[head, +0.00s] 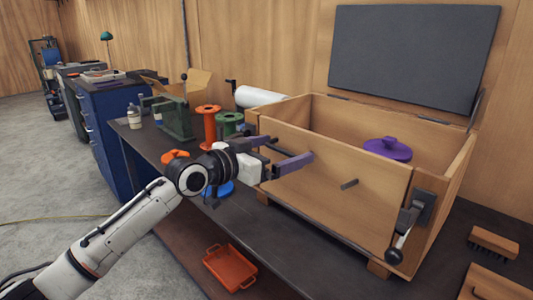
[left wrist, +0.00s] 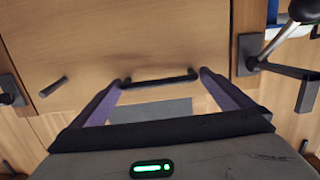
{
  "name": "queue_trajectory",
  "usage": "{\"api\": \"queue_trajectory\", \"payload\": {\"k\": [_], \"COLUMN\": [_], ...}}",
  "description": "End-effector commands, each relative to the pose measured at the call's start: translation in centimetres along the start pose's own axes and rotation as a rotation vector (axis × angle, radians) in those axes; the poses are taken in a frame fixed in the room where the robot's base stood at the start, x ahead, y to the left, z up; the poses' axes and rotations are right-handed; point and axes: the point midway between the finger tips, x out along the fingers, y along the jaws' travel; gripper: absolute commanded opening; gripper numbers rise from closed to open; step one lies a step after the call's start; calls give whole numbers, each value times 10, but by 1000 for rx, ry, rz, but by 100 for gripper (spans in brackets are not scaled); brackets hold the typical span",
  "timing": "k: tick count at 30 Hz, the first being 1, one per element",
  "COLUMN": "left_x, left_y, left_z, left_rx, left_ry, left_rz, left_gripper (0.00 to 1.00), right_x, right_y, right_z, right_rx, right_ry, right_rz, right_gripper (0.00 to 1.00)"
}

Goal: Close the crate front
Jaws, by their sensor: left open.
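The wooden crate (head: 456,185) stands on the dark bench. Its front panel (head: 330,195) looks upright or nearly so; I cannot tell whether it sits flush. The panel also shows in the left wrist view (left wrist: 120,40). A dark peg (head: 349,184) sticks out of it, and a dark bar handle (left wrist: 160,80) shows in the wrist view. A latch with a lever (head: 405,222) is at the right front corner. My left gripper (head: 293,150) is open at the left part of the panel, its purple fingers on either side of the bar handle; contact is unclear. My right gripper is out of view.
A purple lid-like object (head: 388,148) shows inside the crate. A dark grey panel (head: 413,55) stands behind it. Orange (head: 208,122) and green (head: 229,124) spools are left of the crate. A brush (head: 494,242) lies to the right. An orange tray (head: 229,267) is below the bench top.

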Motion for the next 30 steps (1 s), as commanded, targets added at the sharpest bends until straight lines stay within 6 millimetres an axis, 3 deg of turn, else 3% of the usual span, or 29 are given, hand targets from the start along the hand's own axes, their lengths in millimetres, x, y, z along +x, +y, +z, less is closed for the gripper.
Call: {"api": "queue_trajectory", "payload": {"k": [15,30], "left_x": [-86,-96], "left_y": [0,4], "left_z": [-2,1], "left_rx": [1,-2], "left_ry": [7,0], "left_rz": [-1,2], "left_gripper": [100,100], "right_x": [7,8], "right_y": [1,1], "right_z": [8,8], "right_rx": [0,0], "right_ry": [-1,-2], "right_rz": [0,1], "right_gripper": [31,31]}}
